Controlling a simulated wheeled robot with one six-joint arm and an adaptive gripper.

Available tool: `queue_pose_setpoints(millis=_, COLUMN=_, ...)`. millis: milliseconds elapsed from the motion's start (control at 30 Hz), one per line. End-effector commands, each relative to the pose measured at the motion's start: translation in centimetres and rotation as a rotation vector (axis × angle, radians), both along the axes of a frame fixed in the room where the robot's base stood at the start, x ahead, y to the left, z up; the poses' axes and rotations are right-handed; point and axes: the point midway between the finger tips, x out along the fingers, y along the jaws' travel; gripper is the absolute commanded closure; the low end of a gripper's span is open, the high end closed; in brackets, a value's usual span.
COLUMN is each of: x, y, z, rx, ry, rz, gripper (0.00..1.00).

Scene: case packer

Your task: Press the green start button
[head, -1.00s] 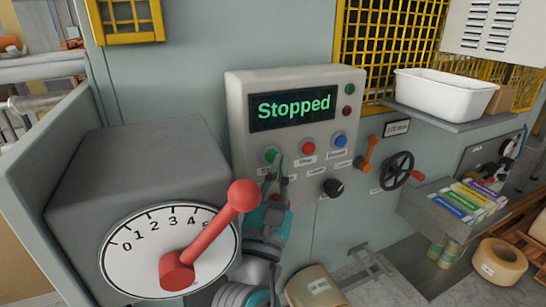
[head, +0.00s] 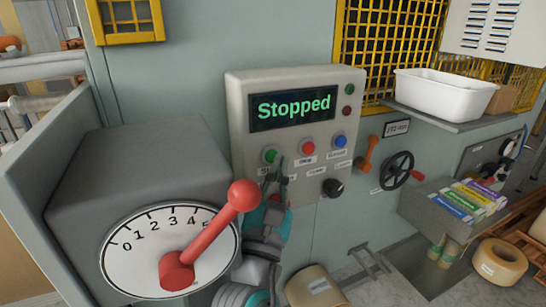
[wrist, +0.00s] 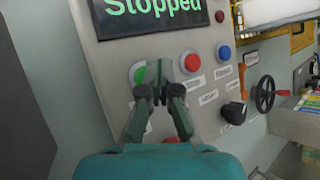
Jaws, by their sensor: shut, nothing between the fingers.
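The green start button (head: 270,156) sits at the left of the button row on the grey control panel (head: 238,120), below a display (head: 293,107) that reads "Stopped". In the wrist view the green button (wrist: 140,74) is partly hidden behind my fingers. My gripper (head: 282,166) is shut and empty, in front of the panel just below and right of the green button. In the wrist view my gripper's fingertips (wrist: 160,90) overlap the button's lower right edge. I cannot tell whether they touch the panel.
A red button (head: 308,148), a blue button (head: 340,141) and a black knob (head: 333,187) are to the right. A large red lever (head: 215,232) on a 0-5 dial stands close on the left. An orange handle (head: 367,155) and a handwheel (head: 397,170) are further right.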

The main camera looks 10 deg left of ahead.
Motion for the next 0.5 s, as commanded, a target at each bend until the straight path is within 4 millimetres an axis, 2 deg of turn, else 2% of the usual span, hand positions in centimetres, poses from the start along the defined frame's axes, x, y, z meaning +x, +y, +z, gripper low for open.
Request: queue_pose_setpoints(millis=500, x=0.43, y=0.29, z=0.03, rx=-0.001, ry=0.0, rz=0.0, gripper=1.0)
